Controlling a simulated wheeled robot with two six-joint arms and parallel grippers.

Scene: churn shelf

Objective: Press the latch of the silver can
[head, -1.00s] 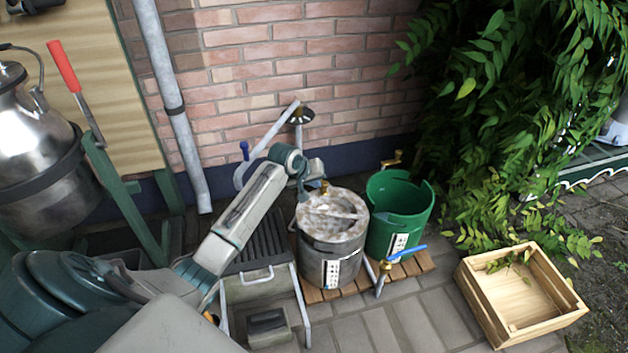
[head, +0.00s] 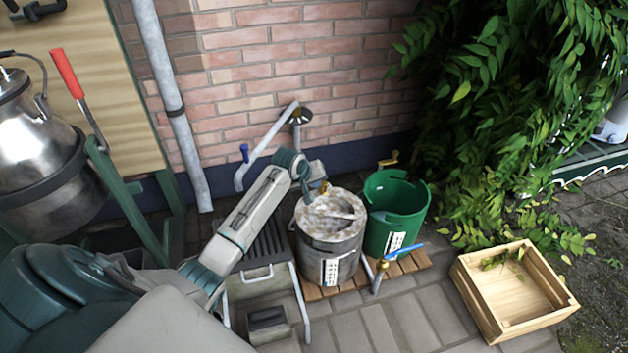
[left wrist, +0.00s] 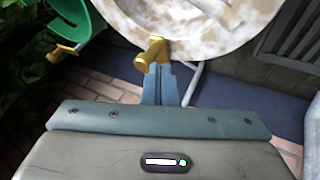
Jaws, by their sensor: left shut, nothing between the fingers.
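The silver can (head: 330,262) is a grey metal drum with a mottled whitish lid (head: 332,213) and a white label. It stands on a low wooden slatted board. Its brass latch (head: 323,187) is at the far rim and partly hidden by my left gripper. In the left wrist view the latch (left wrist: 150,55) sticks out from the lid edge (left wrist: 200,22). My left gripper (left wrist: 160,68) is shut and empty, its blue fingertips right at the latch; I cannot tell whether they press on it. My right gripper is not in view.
A green can (head: 398,215) with its own brass latch (head: 388,160) stands just right. A blue-handled tap (head: 385,262) is in front. A grey step stool (head: 262,285) stands left, a wooden crate (head: 515,290) right. The brick wall (head: 300,60) is behind.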

